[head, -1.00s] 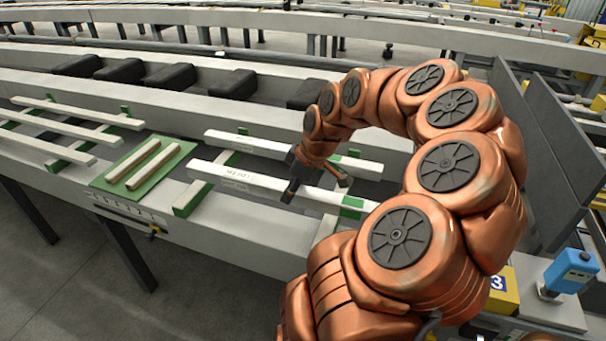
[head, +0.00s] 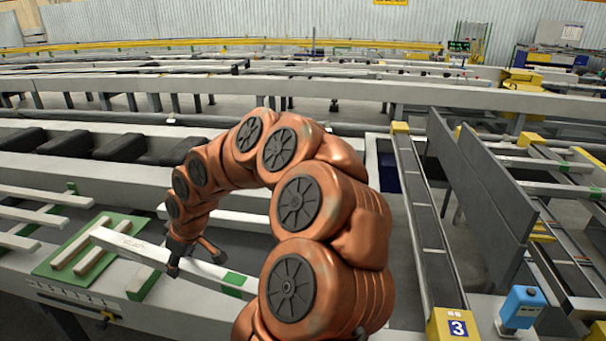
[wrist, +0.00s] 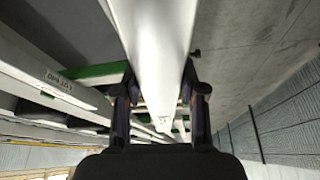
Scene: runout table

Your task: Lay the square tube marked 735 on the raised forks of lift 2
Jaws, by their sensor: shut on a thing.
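A long pale square tube (head: 130,247) is held in my gripper (head: 195,258) over the left-hand table. Its left end hangs over the green board; its right part is partly hidden by my arm. It has small dark marks that I cannot read. In the wrist view the tube (wrist: 152,40) runs between the two fingers of my gripper (wrist: 159,88), which are shut on its sides. A yellow end block with a blue 3 (head: 457,328) is at the lower right. I cannot identify lift 2 or its forks.
A second pale tube (head: 238,219) lies behind the held one; a marked tube (wrist: 62,84) shows in the wrist view. The green board (head: 58,268) bears two short bars. Tall grey panels (head: 470,200) and a blue device (head: 523,305) stand at right.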

